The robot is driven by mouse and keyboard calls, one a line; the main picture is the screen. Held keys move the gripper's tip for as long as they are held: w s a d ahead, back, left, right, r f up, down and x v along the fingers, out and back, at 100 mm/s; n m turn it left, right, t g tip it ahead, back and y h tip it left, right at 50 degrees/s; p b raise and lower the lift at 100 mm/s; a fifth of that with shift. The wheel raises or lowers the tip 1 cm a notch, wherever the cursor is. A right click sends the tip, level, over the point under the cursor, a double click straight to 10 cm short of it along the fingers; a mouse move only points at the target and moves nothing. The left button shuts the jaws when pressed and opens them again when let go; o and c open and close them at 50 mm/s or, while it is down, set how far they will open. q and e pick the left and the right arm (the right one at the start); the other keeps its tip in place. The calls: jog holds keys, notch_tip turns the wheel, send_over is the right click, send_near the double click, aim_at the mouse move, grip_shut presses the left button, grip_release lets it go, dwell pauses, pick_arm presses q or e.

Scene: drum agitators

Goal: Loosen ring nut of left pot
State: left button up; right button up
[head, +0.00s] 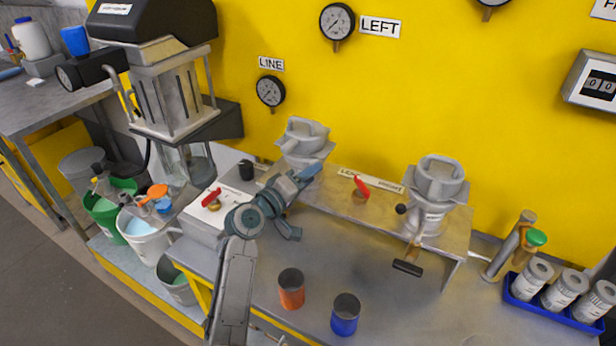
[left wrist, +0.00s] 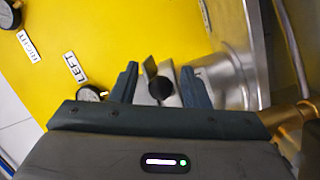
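The left pot (head: 304,140), a grey metal pot with a lugged top, stands on the raised metal shelf at the back wall. My left arm hides its lower part, so I cannot make out its ring nut. My left gripper (head: 304,203) is in front of and below this pot, fingers apart. In the left wrist view, my left gripper (left wrist: 160,84) has its fingers spread on either side of a black round knob (left wrist: 160,89) and grey metal pieces. I cannot tell whether they touch. A shiny metal cylinder (left wrist: 230,76) is just right of the fingers. My right gripper is out of view.
The right pot (head: 437,185) stands on the shelf's right end, its T-handle (head: 407,267) sticking out in front. A red valve lever (head: 361,186) lies between the pots. An orange cup (head: 291,289) and a blue cup (head: 345,315) stand on the bench. Bench between blue cup and bottle tray (head: 545,312) is clear.

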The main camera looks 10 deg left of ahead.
pick_arm(q)
jog(key=shift+s+a, duration=0.15)
jog(key=b+v, duration=0.2)
jog(key=v, duration=0.8)
jog(key=shift+b, duration=0.35)
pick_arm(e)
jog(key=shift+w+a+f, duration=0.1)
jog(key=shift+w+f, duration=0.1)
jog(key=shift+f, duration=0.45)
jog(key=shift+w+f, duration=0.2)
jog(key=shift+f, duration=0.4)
pick_arm(q)
jog(key=shift+s+a, duration=0.1)
jog(key=shift+s, duration=0.05)
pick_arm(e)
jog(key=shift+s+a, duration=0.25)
pick_arm(q)
jog(key=shift+c, duration=0.4)
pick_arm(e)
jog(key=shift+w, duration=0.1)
